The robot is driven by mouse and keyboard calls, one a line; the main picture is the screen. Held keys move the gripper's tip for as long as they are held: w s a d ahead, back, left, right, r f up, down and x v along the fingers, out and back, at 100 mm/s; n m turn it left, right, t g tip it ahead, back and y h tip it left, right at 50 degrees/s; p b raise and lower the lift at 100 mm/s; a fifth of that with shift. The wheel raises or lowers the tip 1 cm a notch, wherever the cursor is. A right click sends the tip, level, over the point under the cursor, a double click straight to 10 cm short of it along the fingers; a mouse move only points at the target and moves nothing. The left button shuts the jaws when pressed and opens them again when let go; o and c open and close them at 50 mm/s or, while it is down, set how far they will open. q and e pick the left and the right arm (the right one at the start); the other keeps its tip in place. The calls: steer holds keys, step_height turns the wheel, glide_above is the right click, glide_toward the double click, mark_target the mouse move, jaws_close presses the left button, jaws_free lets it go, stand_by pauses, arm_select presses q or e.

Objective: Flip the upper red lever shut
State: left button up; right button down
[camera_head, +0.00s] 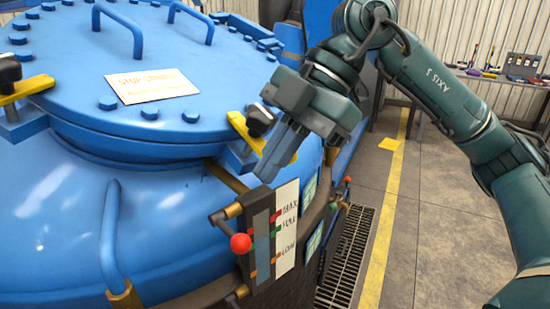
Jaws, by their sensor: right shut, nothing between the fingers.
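The upper red lever (241,243) ends in a round red knob. Its dark arm rises from the knob to a brass fitting at the top of the level gauge (262,240), which stands on the front side of the blue furnace vessel. My right gripper (270,172) is shut and empty. Its fingers point down and left, above the gauge and the lever, apart from the knob. My left gripper is not in view.
A yellow clamp with a black knob (260,120) sits on the lid rim close to my right gripper. A blue pipe handle (110,235) stands at the vessel's front left. Another small red knob (348,180) is right of the gauge. The floor grate (345,260) lies at right.

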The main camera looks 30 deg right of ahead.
glide_above(249, 240)
steer(key=s, duration=0.1)
step_height(249, 240, down, 5)
steer(key=f, duration=0.3)
steer(key=shift+w+a+f, duration=0.1)
steer(key=shift+w+f, duration=0.05)
steer(key=shift+w, duration=0.2)
steer(key=shift+w+f+p, duration=0.15)
steer(key=shift+f+p, duration=0.15)
steer(key=shift+f, duration=0.2)
